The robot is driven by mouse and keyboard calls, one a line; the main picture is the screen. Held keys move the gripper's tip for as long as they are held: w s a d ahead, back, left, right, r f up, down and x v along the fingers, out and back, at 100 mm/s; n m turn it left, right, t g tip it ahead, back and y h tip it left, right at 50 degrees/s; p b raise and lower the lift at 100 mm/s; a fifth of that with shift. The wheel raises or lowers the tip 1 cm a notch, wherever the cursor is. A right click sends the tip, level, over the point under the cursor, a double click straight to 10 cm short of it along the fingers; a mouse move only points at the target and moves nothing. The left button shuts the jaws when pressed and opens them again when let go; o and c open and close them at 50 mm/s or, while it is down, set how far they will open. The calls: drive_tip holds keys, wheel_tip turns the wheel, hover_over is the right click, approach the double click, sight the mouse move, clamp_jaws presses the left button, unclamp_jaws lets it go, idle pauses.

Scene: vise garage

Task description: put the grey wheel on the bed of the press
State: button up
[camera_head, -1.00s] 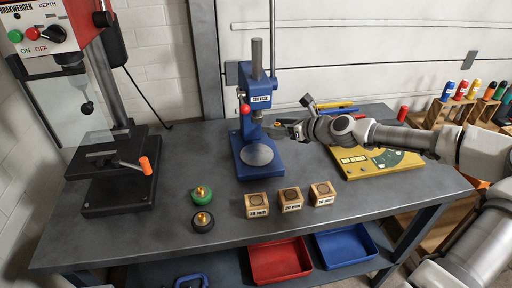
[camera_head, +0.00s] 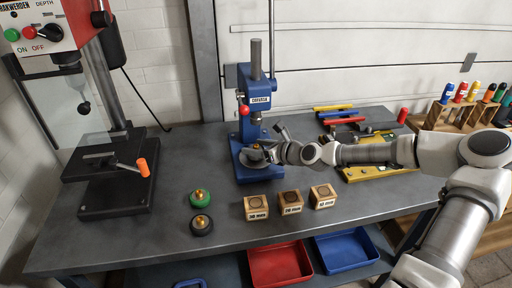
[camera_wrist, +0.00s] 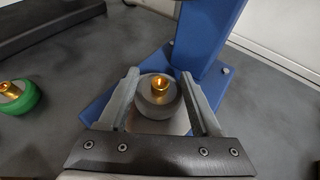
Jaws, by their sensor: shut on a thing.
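The grey wheel (camera_wrist: 158,97), with a brass hub, sits between the two fingers of my gripper (camera_wrist: 160,100) in the wrist view. My gripper is shut on it. In the head view my gripper (camera_head: 262,152) holds the wheel (camera_head: 252,154) low at the blue press (camera_head: 254,100), over its round grey bed (camera_head: 249,164). The wheel and gripper hide part of the bed. I cannot tell whether the wheel touches it. The press ram is above the wheel.
A green wheel (camera_head: 200,197) and a black wheel (camera_head: 201,225) lie left of several labelled wooden blocks (camera_head: 256,208). A drill press (camera_head: 115,180) stands at the left. A yellow board (camera_head: 375,171) and coloured bars (camera_head: 335,113) lie behind and beside my arm.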

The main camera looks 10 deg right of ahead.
drive_tip(key=shift+f, duration=0.1)
drive_tip(key=o, duration=1.5)
drive_tip(key=p+v, duration=0.1)
drive_tip(key=v, duration=1.1)
drive_tip(key=shift+p, duration=0.3)
